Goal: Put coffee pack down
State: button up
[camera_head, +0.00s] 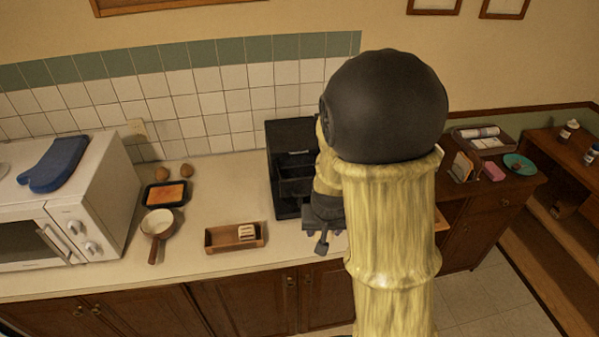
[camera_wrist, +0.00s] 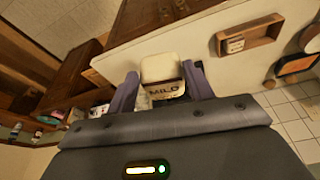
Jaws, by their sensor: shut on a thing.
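The coffee pack (camera_wrist: 163,68), pale with a dark band reading "MILD", sits between the two fingers of my gripper (camera_wrist: 161,88) in the wrist view. My gripper is shut on it. In the head view my gripper (camera_head: 323,232) is over the counter's front part, just right of the black coffee machine (camera_head: 287,140). My own arm covers much of that area, and I cannot make out the pack there. I cannot tell whether the pack touches the counter.
A wooden box (camera_head: 213,238) with a small pale item stands left of my gripper. A pan (camera_head: 158,222), a dark tray (camera_head: 152,193), eggs and a white microwave (camera_head: 100,190) are farther left. Bare counter (camera_head: 215,190) lies behind the box. A side cabinet (camera_head: 500,200) is at right.

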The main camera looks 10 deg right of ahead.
jog(key=r, duration=0.1)
jog(key=w+r+n, duration=0.1)
jog(key=r, duration=0.1)
jog(key=w+r+n+t+p, duration=0.1)
jog(key=r, duration=0.1)
jog(key=shift+a+y, duration=0.15)
jog(key=shift+y, duration=0.15)
jog(key=shift+f, duration=0.1)
